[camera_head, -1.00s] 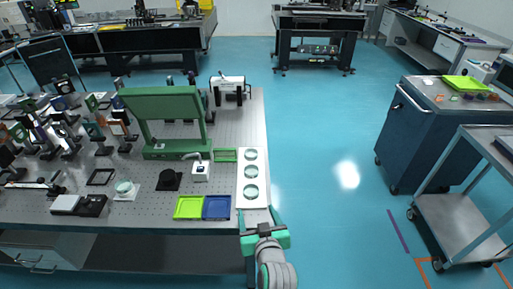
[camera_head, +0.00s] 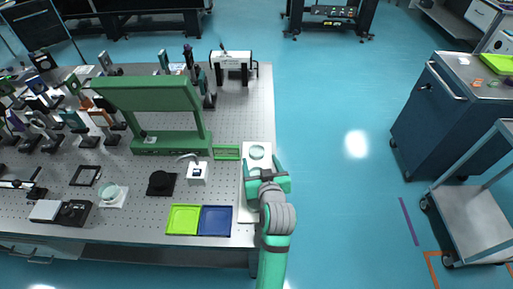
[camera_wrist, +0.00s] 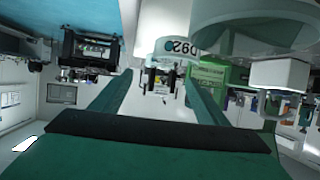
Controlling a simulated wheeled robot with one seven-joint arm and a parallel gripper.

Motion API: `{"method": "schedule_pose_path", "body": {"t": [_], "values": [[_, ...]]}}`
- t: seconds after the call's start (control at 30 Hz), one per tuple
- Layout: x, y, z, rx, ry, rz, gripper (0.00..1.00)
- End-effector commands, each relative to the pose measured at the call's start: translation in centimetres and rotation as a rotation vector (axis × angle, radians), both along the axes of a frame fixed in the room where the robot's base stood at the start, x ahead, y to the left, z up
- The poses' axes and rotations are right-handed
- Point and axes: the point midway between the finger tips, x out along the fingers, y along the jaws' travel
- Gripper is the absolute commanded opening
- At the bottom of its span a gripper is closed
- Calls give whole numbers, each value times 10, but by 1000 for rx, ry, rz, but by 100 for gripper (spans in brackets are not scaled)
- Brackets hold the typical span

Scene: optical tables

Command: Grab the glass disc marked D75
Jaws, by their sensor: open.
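A white plate (camera_head: 248,214) lies along the table's right edge. One pale glass disc (camera_head: 257,152) shows at its far end; my gripper and wrist hide the middle and near part of the plate. My gripper (camera_head: 262,166) is open above the plate, its fingertips just nearer than the far disc. In the wrist view the fingers (camera_wrist: 158,90) are spread with nothing held. A pale round piece with an upside-down marking (camera_wrist: 178,48) shows beyond the fingertips; I cannot read it surely. A larger pale round piece (camera_wrist: 250,30) is closer, at upper right. D75 is not clearly legible anywhere.
A tall green stand (camera_head: 150,95) rises further left. The floor right of the table is clear up to a blue cabinet (camera_head: 440,120).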

Motion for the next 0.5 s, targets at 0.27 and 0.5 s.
{"method": "schedule_pose_path", "body": {"t": [0.27,0.5], "values": [[24,-1,-10,1,-1,-9,68],[49,7,-19,1,0,-3,68]]}}
